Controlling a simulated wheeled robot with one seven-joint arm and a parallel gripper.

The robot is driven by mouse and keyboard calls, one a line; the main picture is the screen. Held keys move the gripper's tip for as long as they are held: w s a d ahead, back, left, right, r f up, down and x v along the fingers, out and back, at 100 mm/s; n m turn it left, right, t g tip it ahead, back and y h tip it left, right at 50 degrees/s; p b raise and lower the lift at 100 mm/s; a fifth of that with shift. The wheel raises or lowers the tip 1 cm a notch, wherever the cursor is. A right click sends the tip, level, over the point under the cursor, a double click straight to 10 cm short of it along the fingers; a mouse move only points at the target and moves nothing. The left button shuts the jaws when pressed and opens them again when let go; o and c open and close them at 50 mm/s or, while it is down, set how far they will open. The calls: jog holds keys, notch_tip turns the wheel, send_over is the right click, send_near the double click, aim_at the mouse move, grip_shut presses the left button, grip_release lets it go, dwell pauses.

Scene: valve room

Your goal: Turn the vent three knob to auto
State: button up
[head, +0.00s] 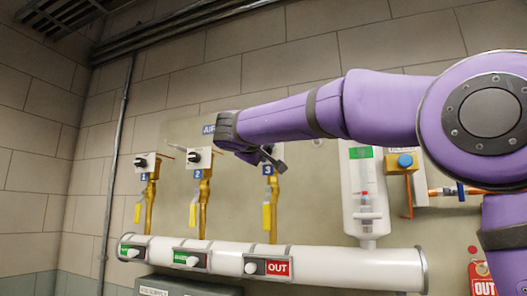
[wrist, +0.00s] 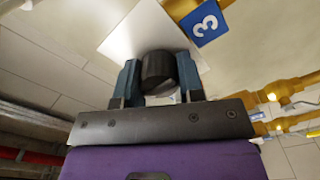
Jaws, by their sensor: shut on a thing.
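The black vent three knob (wrist: 158,70) sits on a white plate (wrist: 135,32) beside a blue label 3 (wrist: 205,22) in the wrist view. My gripper (wrist: 158,78) has one finger on each side of the knob and is shut on it. In the head view my gripper (head: 268,157) is at the third station, above the blue label 3 (head: 268,170). The gripper and arm hide the knob and its plate there. The knob's pointer and any position marks cannot be read.
Knobs one (head: 141,162) and two (head: 194,157) are on the wall to the left. A white pipe (head: 330,268) with slide signs runs below. A clear-fronted white cylinder (head: 365,195) and a blue knob (head: 405,160) are to the right. Yellow tags hang under the stations.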

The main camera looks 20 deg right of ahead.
jog(key=n, duration=0.4)
jog(key=shift+f+n, duration=0.1)
jog(key=shift+n, duration=0.2)
jog(key=n, duration=0.4)
jog(key=shift+n, duration=0.3)
jog(key=n, duration=0.4)
jog(key=shift+f, duration=0.1)
jog(key=shift+n, duration=2)
jog(key=shift+f, duration=0.1)
jog(key=o, duration=0.9)
jog(key=shift+s, duration=0.1)
jog(key=v, duration=1)
jog(key=shift+s+a, duration=0.2)
jog(key=shift+s, duration=0.05)
